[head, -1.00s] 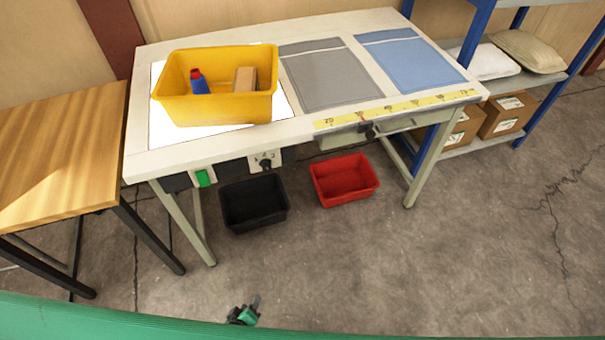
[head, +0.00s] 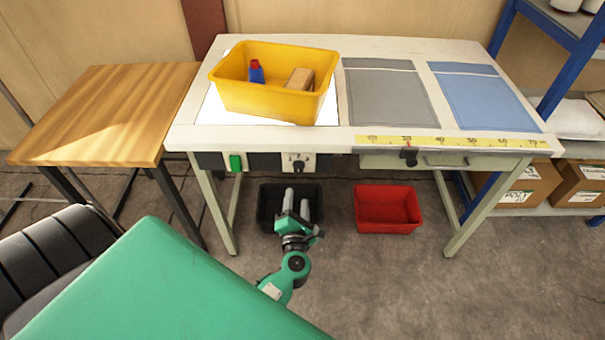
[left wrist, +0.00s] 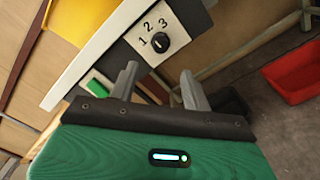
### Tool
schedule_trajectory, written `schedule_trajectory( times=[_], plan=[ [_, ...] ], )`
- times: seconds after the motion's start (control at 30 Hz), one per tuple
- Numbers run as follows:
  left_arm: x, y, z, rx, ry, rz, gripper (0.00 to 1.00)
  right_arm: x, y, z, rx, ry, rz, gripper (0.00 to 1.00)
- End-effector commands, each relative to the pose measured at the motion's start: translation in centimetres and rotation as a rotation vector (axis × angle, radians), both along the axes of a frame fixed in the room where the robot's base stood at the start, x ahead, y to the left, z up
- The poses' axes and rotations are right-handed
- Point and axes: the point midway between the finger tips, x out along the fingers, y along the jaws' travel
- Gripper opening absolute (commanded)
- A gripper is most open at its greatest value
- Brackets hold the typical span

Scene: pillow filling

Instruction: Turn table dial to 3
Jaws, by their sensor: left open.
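The table dial is a black knob (head: 298,165) on a white plate on the front edge of the work table (head: 350,135). In the left wrist view the dial (left wrist: 157,43) shows with the numbers 1, 2 and 3 around it; I cannot tell clearly which number it points to. My left gripper (head: 298,195) is open and empty, below and in front of the dial, apart from it. In the left wrist view its two fingers (left wrist: 160,85) stand apart, pointing toward the dial panel. My right gripper is not in view.
A green switch (head: 236,162) sits left of the dial. A yellow bin (head: 270,95) with a blue bottle and a brown block stands on the table. A black bin (head: 268,205) and a red bin (head: 388,208) are on the floor underneath. A wooden table (head: 105,110) stands at left.

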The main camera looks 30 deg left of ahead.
Motion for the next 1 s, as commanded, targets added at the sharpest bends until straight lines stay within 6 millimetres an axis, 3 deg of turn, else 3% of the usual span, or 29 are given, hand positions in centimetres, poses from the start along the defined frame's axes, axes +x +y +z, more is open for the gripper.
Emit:
schedule_trajectory(
  times=[0.3, 0.5, 0.97, 1.0],
  plan=[
    [5.6, 3.4, 0.2, 0.003, 0.001, -0.002, 0.49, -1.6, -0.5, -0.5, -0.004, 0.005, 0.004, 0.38],
    [8.0, 4.8, 0.0, 0.002, 0.002, -0.003, 0.49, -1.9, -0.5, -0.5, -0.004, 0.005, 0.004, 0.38],
    [9.0, 5.4, -0.1, 0.000, 0.004, -0.003, 0.49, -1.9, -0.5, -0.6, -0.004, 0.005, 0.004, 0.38],
    [9.0, 5.4, -0.1, 0.000, 0.004, -0.003, 0.43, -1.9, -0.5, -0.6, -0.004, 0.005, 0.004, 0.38]
  ],
)
